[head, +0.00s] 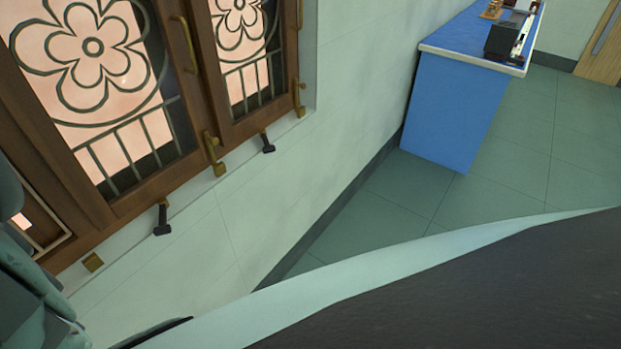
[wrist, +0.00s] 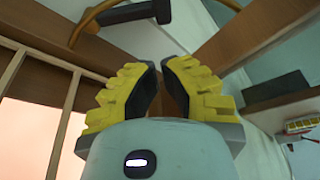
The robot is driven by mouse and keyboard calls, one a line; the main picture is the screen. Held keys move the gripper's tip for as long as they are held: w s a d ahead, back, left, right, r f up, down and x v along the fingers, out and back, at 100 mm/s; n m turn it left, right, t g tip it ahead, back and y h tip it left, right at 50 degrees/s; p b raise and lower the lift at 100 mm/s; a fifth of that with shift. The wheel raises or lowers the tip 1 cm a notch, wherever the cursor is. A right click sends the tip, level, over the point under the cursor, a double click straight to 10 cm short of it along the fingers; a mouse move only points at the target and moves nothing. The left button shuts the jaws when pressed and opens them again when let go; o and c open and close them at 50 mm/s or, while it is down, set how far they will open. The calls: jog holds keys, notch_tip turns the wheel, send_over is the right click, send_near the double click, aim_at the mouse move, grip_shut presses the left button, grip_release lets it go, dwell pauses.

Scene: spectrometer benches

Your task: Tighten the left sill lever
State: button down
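In the head view, a black lever (head: 162,218) on the left part of the window sill hangs from the ledge below the brown wooden window. A second black lever (head: 267,143) sits farther right on the same sill. My gripper (wrist: 160,68) shows only in the wrist view. Its yellow fingers with dark pads stand apart, with nothing seen between them. Brown window wood lies behind the gap. A dark bar (wrist: 135,13) shows above the fingers and another dark block (wrist: 276,90) to their right; I cannot tell which parts they are.
A blue bench (head: 455,110) with equipment stands at the back right. Green tiled floor (head: 400,200) between wall and bench is clear.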

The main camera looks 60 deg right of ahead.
jog(key=p+x, duration=0.1)
jog(key=x, duration=0.6)
jog(key=shift+f, duration=0.25)
jog(key=shift+w+a, duration=0.15)
jog(key=shift+f, duration=0.15)
dwell(0.4)
